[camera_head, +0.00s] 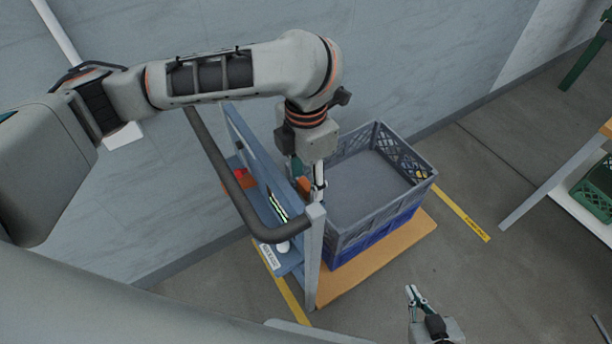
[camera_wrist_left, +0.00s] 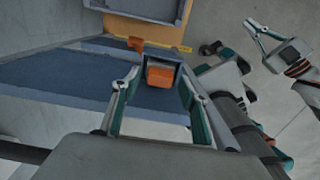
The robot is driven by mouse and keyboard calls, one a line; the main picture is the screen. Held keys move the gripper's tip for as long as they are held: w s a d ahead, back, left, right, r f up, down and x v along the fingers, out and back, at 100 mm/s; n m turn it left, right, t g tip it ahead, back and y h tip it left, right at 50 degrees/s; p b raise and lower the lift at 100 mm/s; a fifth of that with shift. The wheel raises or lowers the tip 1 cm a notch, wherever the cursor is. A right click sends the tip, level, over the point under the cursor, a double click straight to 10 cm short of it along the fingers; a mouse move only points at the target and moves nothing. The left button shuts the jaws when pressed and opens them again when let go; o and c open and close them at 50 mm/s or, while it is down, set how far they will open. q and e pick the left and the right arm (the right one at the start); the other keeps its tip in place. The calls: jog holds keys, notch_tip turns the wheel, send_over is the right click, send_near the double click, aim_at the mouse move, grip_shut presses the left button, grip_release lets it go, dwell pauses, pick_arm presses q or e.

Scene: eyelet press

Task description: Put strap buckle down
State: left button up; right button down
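A small orange part in a grey frame (camera_wrist_left: 160,77), which I take for the strap buckle, lies between or just beyond the fingertips of my left gripper (camera_wrist_left: 158,72) in the left wrist view. Room shows between it and the left finger; I cannot tell whether it touches the right one. In the head view this orange part (camera_head: 304,185) shows beside my left gripper (camera_head: 308,180), which points down at the blue cart. What lies under it is hidden. My right gripper (camera_head: 413,290) is empty, low and apart, and looks open.
The blue cart (camera_head: 313,255) has a dark curved handle and small red and white items on its shelf. A table with a green crate (camera_head: 597,190) is at the right.

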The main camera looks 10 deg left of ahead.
aim_at(306, 183)
pick_arm(q)
jog(key=shift+r, duration=0.1)
notch_tip(306, 183, up, 12)
jog(key=p, duration=0.3)
dwell(0.7)
